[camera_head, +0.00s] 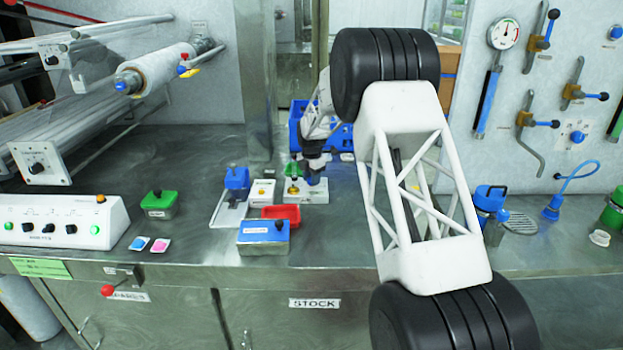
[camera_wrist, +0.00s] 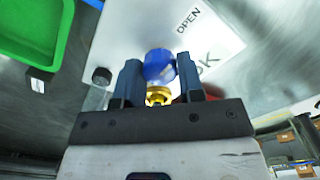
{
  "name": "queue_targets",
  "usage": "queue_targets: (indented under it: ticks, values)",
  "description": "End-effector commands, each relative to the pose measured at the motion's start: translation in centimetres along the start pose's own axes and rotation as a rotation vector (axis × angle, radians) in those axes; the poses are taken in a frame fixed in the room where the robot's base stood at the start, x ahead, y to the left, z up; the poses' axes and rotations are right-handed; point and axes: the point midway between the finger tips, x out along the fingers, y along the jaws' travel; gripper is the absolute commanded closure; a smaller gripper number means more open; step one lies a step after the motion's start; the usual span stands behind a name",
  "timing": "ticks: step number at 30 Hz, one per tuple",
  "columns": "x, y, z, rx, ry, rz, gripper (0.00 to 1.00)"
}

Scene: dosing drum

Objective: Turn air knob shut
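In the wrist view a round blue knob (camera_wrist: 159,65) on a brass stem (camera_wrist: 158,96) sits between the two dark fingers of my gripper (camera_wrist: 158,76). The fingers stand apart, one on each side of the knob, with hardly any gap. I cannot tell whether they touch it. A white plate marked "OPEN" (camera_wrist: 215,38) lies behind the knob; another marking is partly hidden by a finger. In the head view my gripper (camera_head: 312,172) points down at a small white block (camera_head: 313,196) with a brass fitting (camera_head: 293,188) on the bench.
A red tray (camera_head: 288,211), a blue-topped box (camera_head: 263,231) and a white box (camera_head: 262,192) stand close on the left. A blue bin (camera_head: 297,128) is behind. A green tray (camera_wrist: 32,28) fills the wrist view's upper left.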

Motion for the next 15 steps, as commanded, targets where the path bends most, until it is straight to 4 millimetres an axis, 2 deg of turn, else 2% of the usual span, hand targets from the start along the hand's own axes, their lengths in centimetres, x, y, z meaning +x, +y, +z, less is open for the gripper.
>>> queue_targets:
  ticks: [1,4,15]
  values:
    - [-0.01,0.00,0.00,0.000,0.000,0.000,0.74]
    - [-0.02,0.00,0.00,0.000,0.000,0.000,0.88]
    - [-0.10,0.02,0.02,0.043,-0.001,0.001,0.88]
